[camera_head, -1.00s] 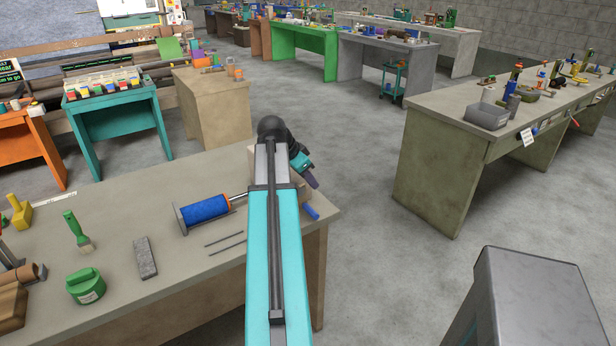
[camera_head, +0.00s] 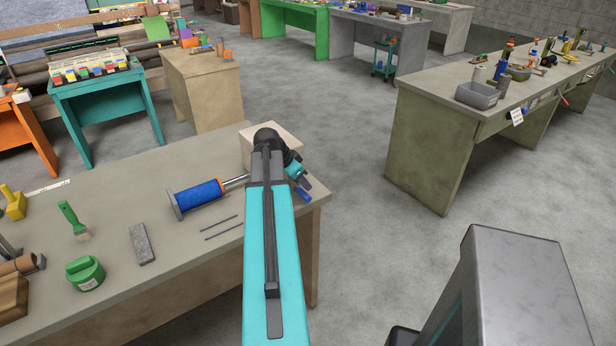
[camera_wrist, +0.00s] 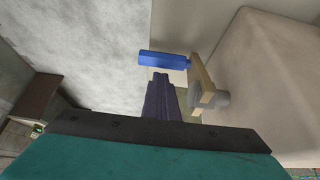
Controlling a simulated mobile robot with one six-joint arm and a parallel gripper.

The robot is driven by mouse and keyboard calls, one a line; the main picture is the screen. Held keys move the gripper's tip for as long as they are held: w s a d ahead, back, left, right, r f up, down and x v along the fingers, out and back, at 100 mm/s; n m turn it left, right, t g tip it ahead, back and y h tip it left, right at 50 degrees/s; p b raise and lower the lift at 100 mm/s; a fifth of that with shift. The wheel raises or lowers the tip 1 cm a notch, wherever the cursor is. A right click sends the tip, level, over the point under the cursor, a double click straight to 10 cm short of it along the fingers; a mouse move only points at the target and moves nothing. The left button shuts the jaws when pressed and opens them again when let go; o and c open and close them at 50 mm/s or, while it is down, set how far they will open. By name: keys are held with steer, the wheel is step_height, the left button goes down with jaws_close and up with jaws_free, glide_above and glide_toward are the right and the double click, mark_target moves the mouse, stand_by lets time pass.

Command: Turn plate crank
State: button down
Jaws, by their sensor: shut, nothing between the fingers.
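The crank has a blue handle (camera_wrist: 165,60), a tan arm (camera_wrist: 201,80) and a grey round hub (camera_wrist: 216,98) on the side of a pale beige block (camera_wrist: 275,75). In the head view the blue handle (camera_head: 304,195) shows just below my gripper (camera_head: 305,182), at the right end of the near bench. The block (camera_head: 285,135) is partly hidden behind my arm. In the wrist view my gripper (camera_wrist: 160,82) is shut and empty. Its dark purple fingers point toward the handle, close to it; I cannot tell whether they touch.
Open floor lies to the right, before another bench (camera_head: 425,140).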

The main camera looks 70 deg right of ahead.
steer(key=shift+w+a+f, duration=0.1)
steer(key=shift+a+f, duration=0.05)
steer(key=shift+f, duration=0.05)
stand_by(0.3)
steer(key=shift+w+a+f+b, duration=0.15)
steer(key=shift+a+f+b, duration=0.15)
steer(key=shift+b, duration=0.35)
steer(key=shift+a, duration=0.1)
steer(key=shift+d+r, duration=0.45)
step_height(320, 180, up, 2)
steer(key=s+d+r+p, duration=0.1)
steer(key=s+d, duration=0.1)
step_height(320, 180, up, 8)
steer(key=b, duration=0.2)
glide_above(302, 193)
steer(key=shift+w+a, duration=0.35)
